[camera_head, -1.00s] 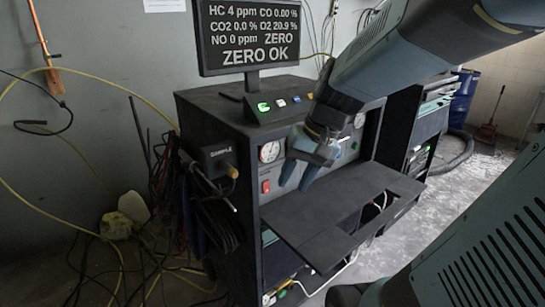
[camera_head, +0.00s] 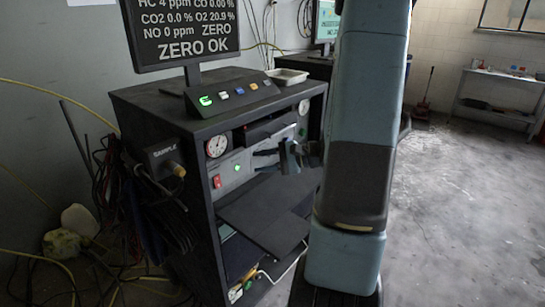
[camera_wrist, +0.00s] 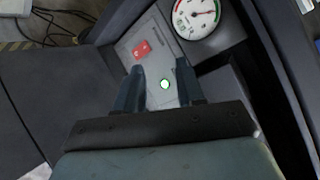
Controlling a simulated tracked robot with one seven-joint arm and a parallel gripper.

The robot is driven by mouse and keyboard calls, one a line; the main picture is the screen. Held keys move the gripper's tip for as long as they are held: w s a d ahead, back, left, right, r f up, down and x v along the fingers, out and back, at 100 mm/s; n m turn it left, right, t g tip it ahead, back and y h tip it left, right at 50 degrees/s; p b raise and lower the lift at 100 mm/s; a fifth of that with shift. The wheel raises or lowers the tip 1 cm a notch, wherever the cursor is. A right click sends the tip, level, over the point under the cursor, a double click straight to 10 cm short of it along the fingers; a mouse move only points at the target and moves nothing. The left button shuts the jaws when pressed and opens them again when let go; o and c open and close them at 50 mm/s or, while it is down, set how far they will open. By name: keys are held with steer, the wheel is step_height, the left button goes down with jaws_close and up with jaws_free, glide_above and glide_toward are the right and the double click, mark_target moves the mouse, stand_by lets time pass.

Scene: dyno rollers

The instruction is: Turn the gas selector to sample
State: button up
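A black box marked SAMPLE (camera_head: 163,153), with a brass-coloured knob or fitting (camera_head: 178,169), is on the left side of the dark cabinet; I take it for the gas selector, but its exact setting is unclear. My gripper (camera_head: 260,160) is in front of the cabinet's front panel, to the right of that box and apart from it. In the wrist view my gripper (camera_wrist: 160,68) has its two fingers spread with nothing held. The green light (camera_wrist: 165,85) of the panel shows between them. The SAMPLE box is not visible in the wrist view.
The cabinet (camera_head: 160,110) carries a monitor (camera_head: 182,30) reading ZERO OK, a row of buttons (camera_head: 232,92) and a white tray (camera_head: 288,76). A red switch (camera_head: 217,181) and round gauge (camera_head: 217,146) are near my fingers. A flap (camera_head: 265,215) juts out below. Cables hang left.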

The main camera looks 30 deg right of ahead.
steer(key=d+f+m+t+h, duration=0.2)
steer(key=d, duration=0.3)
steer(key=d+f+m+t+h, duration=0.2)
steer(key=d+f+m+t, duration=0.1)
steer(key=d, duration=0.2)
steer(key=w+d+f+m+t+h, duration=0.1)
steer(key=d+f+m+t, duration=0.1)
steer(key=d+f, duration=0.1)
steer(key=shift+d+f+m+h, duration=0.1)
steer(key=shift+d+m+h, duration=0.3)
steer(key=shift+d, duration=0.5)
steer(key=shift+w+t, duration=0.2)
steer(key=shift+t, duration=0.1)
steer(key=x, duration=1.3)
steer(key=shift+w+f, duration=0.15)
steer(key=shift+w, duration=0.1)
steer(key=shift+c, duration=0.3)
jaws_close()
